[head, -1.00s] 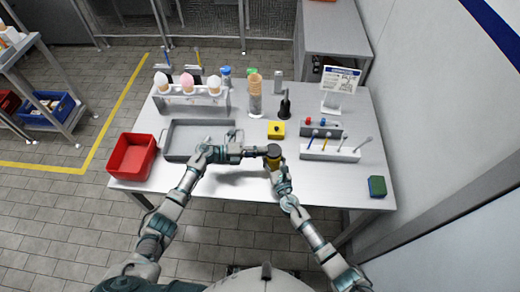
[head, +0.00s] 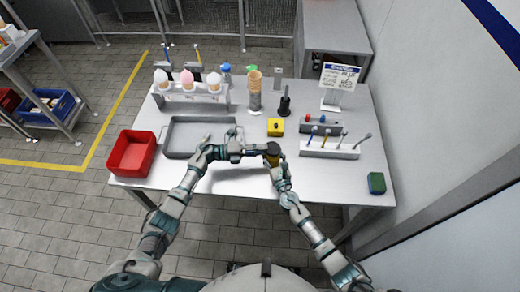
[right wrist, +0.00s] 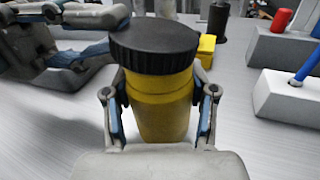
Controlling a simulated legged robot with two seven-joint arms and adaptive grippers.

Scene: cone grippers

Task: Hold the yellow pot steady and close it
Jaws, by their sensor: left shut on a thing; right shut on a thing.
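The yellow pot (right wrist: 160,105) stands upright in the right wrist view, with the black ribbed lid (right wrist: 153,40) on its top. In the head view the lid (head: 271,148) hides most of the pot (head: 275,161). My right gripper (right wrist: 160,110) is shut on the pot's body, one finger on each side. My left gripper (head: 258,150) comes in from the left at lid height and is shut on the lid. It also shows in the right wrist view (right wrist: 110,14), partly hidden behind the lid. I cannot tell whether the lid is seated fully.
A yellow box with a black knob (head: 276,127) stands just behind the pot. A grey tray (head: 167,138) and red bin (head: 132,154) are on the left. A white holder with tools (head: 330,151) and a green-blue sponge (head: 377,183) are on the right. The table's front is mostly clear.

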